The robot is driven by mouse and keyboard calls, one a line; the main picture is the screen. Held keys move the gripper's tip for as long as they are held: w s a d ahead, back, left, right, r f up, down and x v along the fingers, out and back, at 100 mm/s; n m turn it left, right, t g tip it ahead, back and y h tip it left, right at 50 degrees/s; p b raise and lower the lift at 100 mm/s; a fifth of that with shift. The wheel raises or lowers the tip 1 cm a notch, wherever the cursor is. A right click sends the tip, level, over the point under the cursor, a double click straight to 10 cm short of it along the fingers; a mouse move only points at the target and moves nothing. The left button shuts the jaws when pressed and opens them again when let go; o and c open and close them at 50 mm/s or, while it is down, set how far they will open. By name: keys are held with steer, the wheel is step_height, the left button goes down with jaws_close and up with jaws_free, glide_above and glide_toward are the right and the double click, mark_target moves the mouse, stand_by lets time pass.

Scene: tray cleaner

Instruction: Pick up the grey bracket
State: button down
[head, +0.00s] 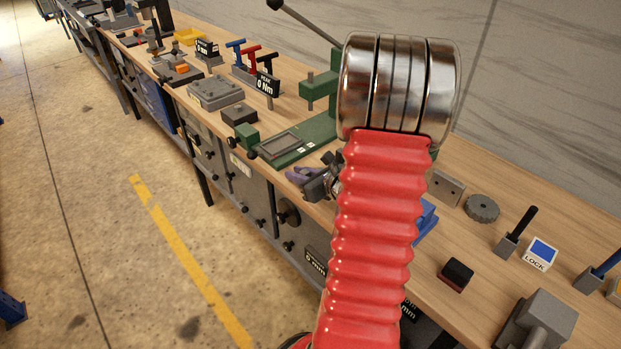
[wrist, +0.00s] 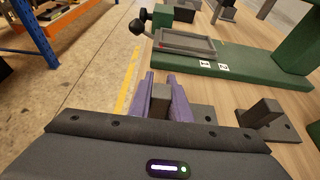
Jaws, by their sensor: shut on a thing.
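My gripper (wrist: 160,98) has purple fingers and is shut on the grey bracket (wrist: 160,104), whose upright block shows between them in the wrist view. A flat grey plate shows just right of the right finger; I cannot tell if it belongs to the held bracket. The lower part of the held piece is hidden by the gripper body. In the head view my gripper (head: 303,176) is at the front edge of the bench, partly hidden by my red arm; the bracket cannot be made out there.
A green fixture (wrist: 240,68) with a grey-rimmed shallow tray (wrist: 187,42) lies just beyond my gripper. Another grey angled piece (wrist: 262,114) stands at right.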

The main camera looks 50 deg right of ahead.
steer(key=shift+r, duration=0.1)
step_height(320, 180, up, 10)
stand_by(0.7)
stand_by(0.5)
